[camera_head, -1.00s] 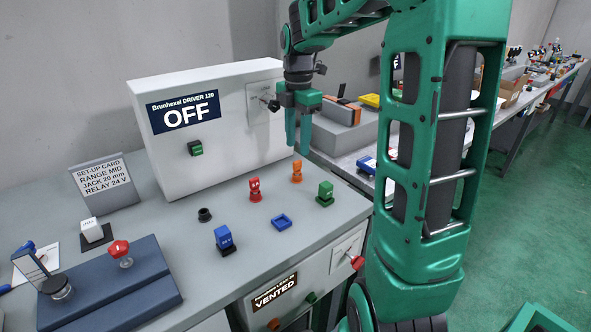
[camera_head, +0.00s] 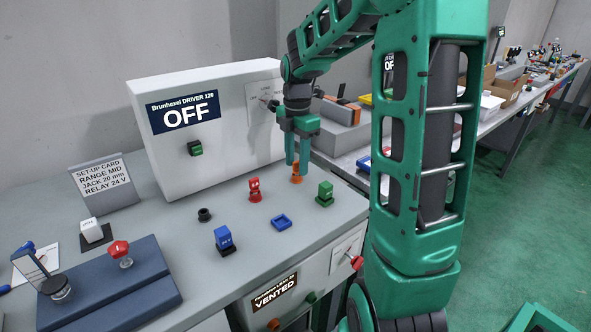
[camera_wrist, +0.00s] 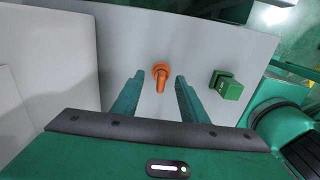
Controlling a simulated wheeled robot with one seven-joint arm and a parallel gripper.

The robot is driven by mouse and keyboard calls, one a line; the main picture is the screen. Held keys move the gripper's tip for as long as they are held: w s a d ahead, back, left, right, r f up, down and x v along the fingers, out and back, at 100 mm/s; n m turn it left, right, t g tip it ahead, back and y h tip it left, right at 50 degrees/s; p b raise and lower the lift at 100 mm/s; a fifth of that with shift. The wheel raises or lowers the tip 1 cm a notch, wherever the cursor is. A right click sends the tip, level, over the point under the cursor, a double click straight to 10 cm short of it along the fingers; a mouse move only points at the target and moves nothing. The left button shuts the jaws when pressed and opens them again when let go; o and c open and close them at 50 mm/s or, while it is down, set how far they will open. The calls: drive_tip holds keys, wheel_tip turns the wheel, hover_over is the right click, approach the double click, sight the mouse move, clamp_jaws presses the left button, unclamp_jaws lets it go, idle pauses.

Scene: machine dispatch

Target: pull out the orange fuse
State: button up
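The orange fuse (camera_head: 296,178) stands upright on the grey bench top, partly hidden behind a finger of my gripper in the head view. It also shows in the wrist view (camera_wrist: 161,76), ahead of and between my fingertips. My gripper (camera_head: 297,163) points down just above the fuse, its two green fingers apart with nothing held between them. In the wrist view the open fingers (camera_wrist: 158,80) show on either side of the fuse's line, and I see no contact with it.
A green block-shaped fuse (camera_head: 325,192) stands close to the right. The white driver box (camera_head: 165,105) reading OFF rises behind.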

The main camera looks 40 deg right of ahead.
sight(297, 161)
clamp_jaws()
drive_tip(key=shift+r, duration=0.1)
drive_tip(key=shift+r, duration=2.9)
drive_tip(key=shift+r, duration=0.1)
drive_tip(key=shift+r, duration=1.15)
